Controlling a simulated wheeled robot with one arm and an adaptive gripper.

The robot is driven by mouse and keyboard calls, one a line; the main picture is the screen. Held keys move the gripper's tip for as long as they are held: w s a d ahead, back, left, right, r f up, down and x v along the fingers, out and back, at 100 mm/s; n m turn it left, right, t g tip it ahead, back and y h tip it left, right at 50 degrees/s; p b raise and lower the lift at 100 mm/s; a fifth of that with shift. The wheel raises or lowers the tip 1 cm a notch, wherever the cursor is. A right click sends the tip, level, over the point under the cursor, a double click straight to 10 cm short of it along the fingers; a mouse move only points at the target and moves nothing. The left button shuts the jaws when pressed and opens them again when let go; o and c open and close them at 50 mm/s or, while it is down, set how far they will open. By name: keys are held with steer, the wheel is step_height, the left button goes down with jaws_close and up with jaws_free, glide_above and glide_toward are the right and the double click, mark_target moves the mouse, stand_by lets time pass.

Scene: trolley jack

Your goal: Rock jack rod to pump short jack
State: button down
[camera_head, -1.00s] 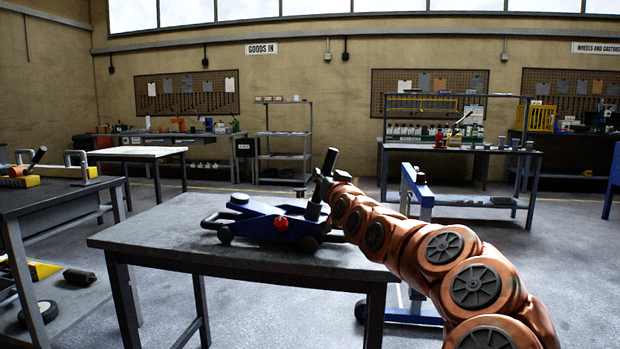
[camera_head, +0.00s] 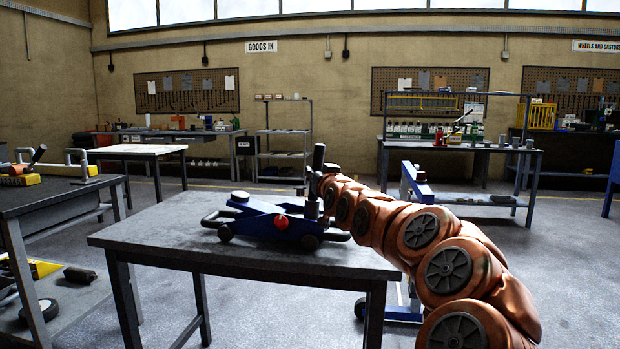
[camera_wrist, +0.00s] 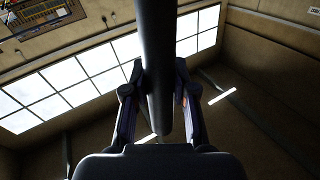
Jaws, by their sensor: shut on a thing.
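The short jack (camera_head: 262,219) is a low blue trolley jack with a red knob and dark wheels. The dark jack rod (camera_head: 318,156) rises nearly upright from the jack's right end. My gripper (camera_head: 314,184) is at the rod, above the socket end; its fingers are small and partly hidden there by my copper arm. In the wrist view the rod (camera_wrist: 157,50) runs between the two fingers of my gripper (camera_wrist: 158,75), which is shut on it.
The grey table (camera_head: 180,240) is bare to the left of the jack. A blue stand (camera_head: 410,190) is behind my arm, right of the table. A second bench (camera_head: 60,193) with a yellow-based item is at left. Benches and shelves line the back wall.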

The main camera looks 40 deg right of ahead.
steer(key=shift+s+d+f+m+h+b, duration=0.3)
steer(key=shift+s+f+m+b, duration=0.15)
steer(key=shift+f+m+b, duration=0.05)
steer(key=shift+s+d+r, duration=0.1)
steer(key=shift+s+d, duration=0.05)
steer(key=shift+s, duration=0.05)
steer(key=shift+m, duration=0.3)
steer(key=shift+s+d+f+m+t+h+b, duration=0.2)
steer(key=shift+s+d+m+h+b, duration=0.1)
steer(key=shift+s+m+b, duration=0.2)
steer(key=shift+s+d+f+m+t+h+b, duration=0.1)
steer(key=shift+s+d+m+t+h+b, duration=0.1)
steer(key=shift+s+d+m+h+b, duration=0.3)
steer(key=shift+w+a+f, duration=0.1)
steer(key=shift+a, duration=0.15)
